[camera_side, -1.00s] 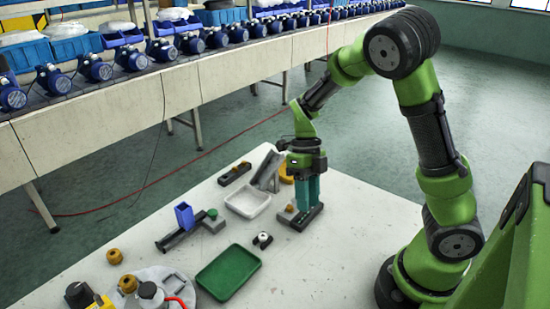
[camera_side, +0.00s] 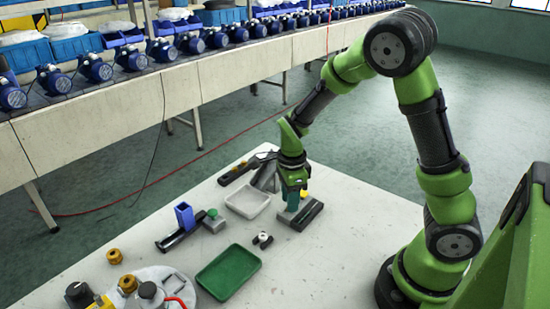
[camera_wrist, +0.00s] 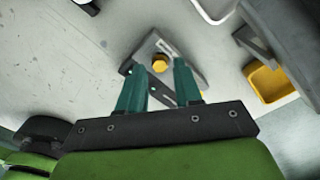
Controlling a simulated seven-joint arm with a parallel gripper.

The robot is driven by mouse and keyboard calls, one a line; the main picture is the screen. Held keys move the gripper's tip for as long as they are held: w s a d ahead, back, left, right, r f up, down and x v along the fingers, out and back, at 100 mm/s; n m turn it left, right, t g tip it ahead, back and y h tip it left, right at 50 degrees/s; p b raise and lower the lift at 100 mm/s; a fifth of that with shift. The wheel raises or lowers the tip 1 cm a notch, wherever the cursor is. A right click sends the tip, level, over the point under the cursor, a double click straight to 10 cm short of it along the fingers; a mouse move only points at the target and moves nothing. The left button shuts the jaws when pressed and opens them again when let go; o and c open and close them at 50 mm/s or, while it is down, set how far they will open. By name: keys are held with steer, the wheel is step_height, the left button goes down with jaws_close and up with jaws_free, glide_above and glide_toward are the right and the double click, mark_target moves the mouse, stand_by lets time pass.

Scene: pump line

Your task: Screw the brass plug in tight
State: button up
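A grey block (camera_side: 307,216) lies on the white table below my gripper (camera_side: 293,205). In the wrist view the block (camera_wrist: 183,52) carries a yellow-brass hex-headed plug (camera_wrist: 160,62), which shows in the gap between my teal fingertips (camera_wrist: 160,66). The fingers are apart and I see nothing gripped between them. I cannot tell how deep the plug sits or whether a finger touches it. In the side view the fingers hide part of the block. A small yellow piece (camera_side: 304,194) shows just right of the fingers there.
A white tray (camera_side: 247,203) stands left of the block. A yellow bin (camera_wrist: 268,80) is right in the wrist view.

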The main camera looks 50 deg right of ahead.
steer(key=shift+f, duration=0.6)
jaws_close()
